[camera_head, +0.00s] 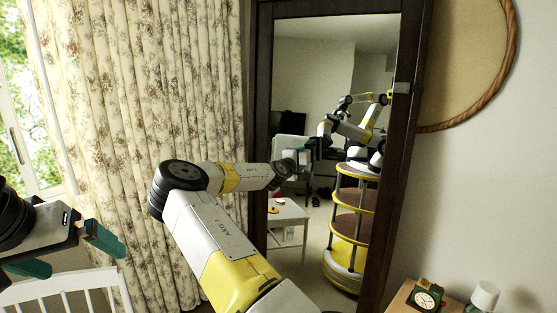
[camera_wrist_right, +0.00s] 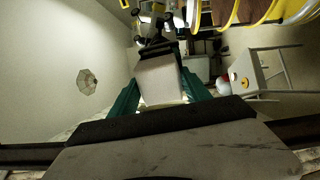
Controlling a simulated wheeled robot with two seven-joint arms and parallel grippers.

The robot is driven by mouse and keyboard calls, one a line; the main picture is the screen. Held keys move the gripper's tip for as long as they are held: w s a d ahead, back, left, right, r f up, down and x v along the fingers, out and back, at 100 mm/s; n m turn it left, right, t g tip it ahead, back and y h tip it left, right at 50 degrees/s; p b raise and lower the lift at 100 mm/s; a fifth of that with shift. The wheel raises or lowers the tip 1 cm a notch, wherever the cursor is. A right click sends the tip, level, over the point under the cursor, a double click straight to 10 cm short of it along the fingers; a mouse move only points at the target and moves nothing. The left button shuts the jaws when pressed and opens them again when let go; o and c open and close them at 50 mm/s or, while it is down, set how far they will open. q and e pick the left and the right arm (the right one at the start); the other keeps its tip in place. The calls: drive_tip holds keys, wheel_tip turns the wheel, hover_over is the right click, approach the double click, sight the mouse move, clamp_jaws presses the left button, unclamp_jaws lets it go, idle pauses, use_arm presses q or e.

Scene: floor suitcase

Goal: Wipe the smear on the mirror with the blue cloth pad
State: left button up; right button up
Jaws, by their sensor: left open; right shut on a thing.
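The mirror (camera_head: 335,60) stands in a dark wooden frame in the head view. I cannot make out the smear on it. Contact with the glass cannot be told. My left gripper (camera_head: 68,254) is open and empty at the lower left.
A floral curtain (camera_head: 120,120) hangs left of the mirror beside a window. A white slatted rail (camera_head: 70,290) is below my left gripper. The mirror reflects my body and a white table.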

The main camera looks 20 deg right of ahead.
sight(313, 156)
drive_tip(key=shift+x, duration=0.8)
drive_tip(key=shift+s+d, duration=1.2)
drive_tip(key=shift+s, duration=0.3)
drive_tip(key=shift+d, duration=0.15)
drive_tip(key=shift+w, duration=0.1)
drive_tip(key=shift+w+a+r, duration=0.1)
drive_tip(key=shift+w+a, duration=1.3)
drive_tip(key=shift+w, duration=0.2)
drive_tip(key=shift+c, duration=0.7)
drive_tip(key=shift+a, duration=0.1)
